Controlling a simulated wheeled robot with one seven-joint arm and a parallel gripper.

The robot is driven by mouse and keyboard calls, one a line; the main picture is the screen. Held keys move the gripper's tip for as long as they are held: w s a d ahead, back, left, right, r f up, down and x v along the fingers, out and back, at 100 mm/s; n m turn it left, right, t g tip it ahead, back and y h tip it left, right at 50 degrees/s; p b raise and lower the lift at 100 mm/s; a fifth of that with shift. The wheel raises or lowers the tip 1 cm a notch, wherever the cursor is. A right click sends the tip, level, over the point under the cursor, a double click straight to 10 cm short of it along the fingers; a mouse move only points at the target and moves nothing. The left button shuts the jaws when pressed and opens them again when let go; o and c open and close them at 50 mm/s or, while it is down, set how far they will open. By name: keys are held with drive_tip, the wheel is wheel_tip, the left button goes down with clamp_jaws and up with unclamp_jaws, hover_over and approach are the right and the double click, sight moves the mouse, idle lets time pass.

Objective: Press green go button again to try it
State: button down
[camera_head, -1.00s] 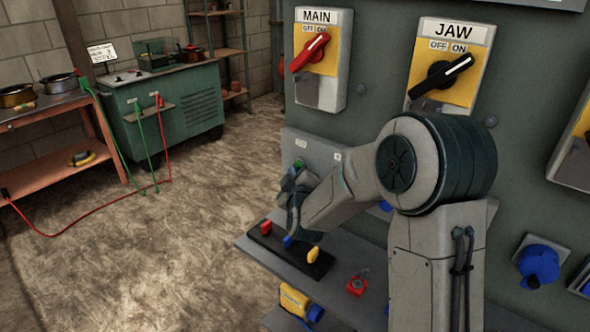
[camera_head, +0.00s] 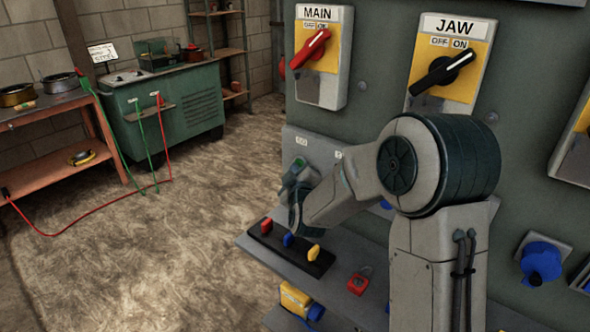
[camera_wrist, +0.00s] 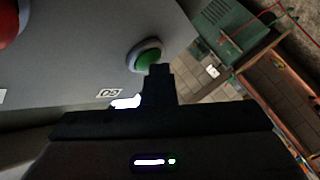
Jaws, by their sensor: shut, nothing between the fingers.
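The green go button (camera_wrist: 149,60) sits in a pale round collar on a grey panel (camera_wrist: 90,45) in the wrist view, with a GO label (camera_wrist: 109,93) beside it. My gripper (camera_wrist: 160,70) is shut and empty. Its fingertips overlap the button's lower edge in this view; I cannot tell if they touch it. In the head view my gripper (camera_head: 298,174) is at the small control box (camera_head: 322,152) below the MAIN switch and largely covers the button there.
The MAIN switch (camera_head: 310,50) and JAW switch (camera_head: 443,72) are above. A shelf (camera_head: 335,250) below holds red, blue and yellow pieces on a black strip and a red padlock (camera_head: 357,284). Open floor lies left.

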drive_tip(key=shift+w+d, duration=0.2)
drive_tip(key=shift+d, duration=0.1)
drive_tip(key=shift+s+b, duration=0.15)
drive_tip(key=shift+b, duration=0.25)
drive_tip(key=s+a+b, duration=0.1)
drive_tip(key=s+a, duration=0.3)
drive_tip(key=s, duration=0.1)
idle(0.5)
